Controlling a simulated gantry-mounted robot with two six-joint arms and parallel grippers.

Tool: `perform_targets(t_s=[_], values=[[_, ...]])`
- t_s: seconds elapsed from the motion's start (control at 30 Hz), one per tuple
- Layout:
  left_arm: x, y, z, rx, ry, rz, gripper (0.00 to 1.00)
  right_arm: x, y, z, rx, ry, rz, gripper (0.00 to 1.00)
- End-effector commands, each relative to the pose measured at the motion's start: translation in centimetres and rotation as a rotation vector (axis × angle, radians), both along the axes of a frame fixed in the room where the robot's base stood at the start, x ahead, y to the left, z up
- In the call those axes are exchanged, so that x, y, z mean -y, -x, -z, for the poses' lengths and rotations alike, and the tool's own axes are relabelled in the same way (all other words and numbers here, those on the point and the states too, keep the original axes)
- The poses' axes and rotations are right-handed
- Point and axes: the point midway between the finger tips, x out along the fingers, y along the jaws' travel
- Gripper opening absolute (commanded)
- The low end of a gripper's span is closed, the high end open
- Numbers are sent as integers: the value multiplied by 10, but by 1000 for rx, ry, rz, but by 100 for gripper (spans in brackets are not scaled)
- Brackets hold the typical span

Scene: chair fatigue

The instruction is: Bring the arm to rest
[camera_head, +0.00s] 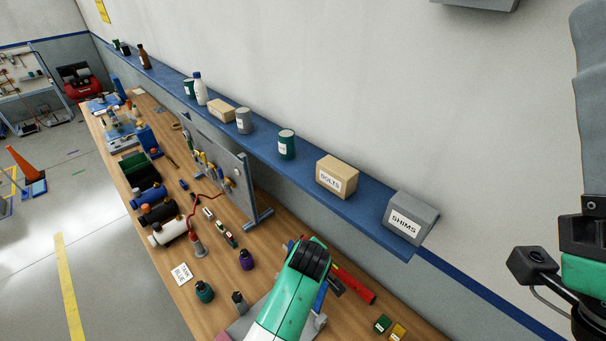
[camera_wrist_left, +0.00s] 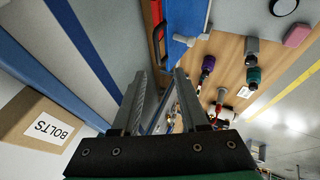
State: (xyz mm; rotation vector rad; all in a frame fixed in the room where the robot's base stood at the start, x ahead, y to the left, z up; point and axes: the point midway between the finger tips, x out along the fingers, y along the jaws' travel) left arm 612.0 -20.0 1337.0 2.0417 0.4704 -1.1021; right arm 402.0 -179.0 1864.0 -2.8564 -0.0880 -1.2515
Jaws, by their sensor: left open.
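My left gripper (camera_wrist_left: 160,80) shows in the left wrist view with its two dark fingers apart and nothing between them. Beyond the fingers lies the far part of the bench. In the head view a green and white arm link of mine with a black end reaches over the wooden workbench (camera_head: 184,312) from the bottom; no fingertips show there. More black and green arm parts of mine stand at the right edge, and no right gripper fingers are visible.
A blue wall shelf (camera_head: 300,178) runs above the bench, bearing a BOLTS box (camera_head: 337,177) and a SHIMS box (camera_head: 410,218). A tool panel (camera_head: 226,160), a purple bottle (camera_head: 246,260), a teal bottle (camera_head: 205,292) and a red bar (camera_head: 356,287) are on the bench.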

Motion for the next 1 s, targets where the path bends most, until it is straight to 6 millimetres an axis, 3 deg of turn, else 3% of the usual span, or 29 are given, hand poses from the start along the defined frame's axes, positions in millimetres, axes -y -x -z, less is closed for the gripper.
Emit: perform_targets(t_s=[0.13, 0.27, 0.37, 0.47, 0.57, 0.7, 0.77, 0.8, 0.87, 1.0], values=[[-8, -2, 1, -1, 0, -12, 44, 0, 0, 0, 0, 0, 0, 50], [-42, -4, 21, -24, -10, -64, 44, 0, 0, 0, 0, 0, 0, 50], [-72, -33, -4, 78, 37, -123, 44, 0, 0, 0, 0, 0, 0, 50], [-94, -59, -47, 219, 93, -157, 44, 0, 0, 0, 0, 0, 0, 50], [-118, -78, -106, 391, 121, -153, 44, 0, 0, 0, 0, 0, 0, 50], [-154, -78, -212, 687, 95, -101, 44, 0, 0, 0, 0, 0, 0, 50], [-168, -65, -261, 825, 58, -71, 44, 0, 0, 0, 0, 0, 0, 50], [-176, -52, -293, 918, 24, -50, 44, 0, 0, 0, 0, 0, 0, 50], [-188, -26, -339, 1055, -39, -21, 44, 0, 0, 0, 0, 0, 0, 50], [-204, 56, -432, 1361, -239, 36, 44, 0, 0, 0, 0, 0, 0, 50]])
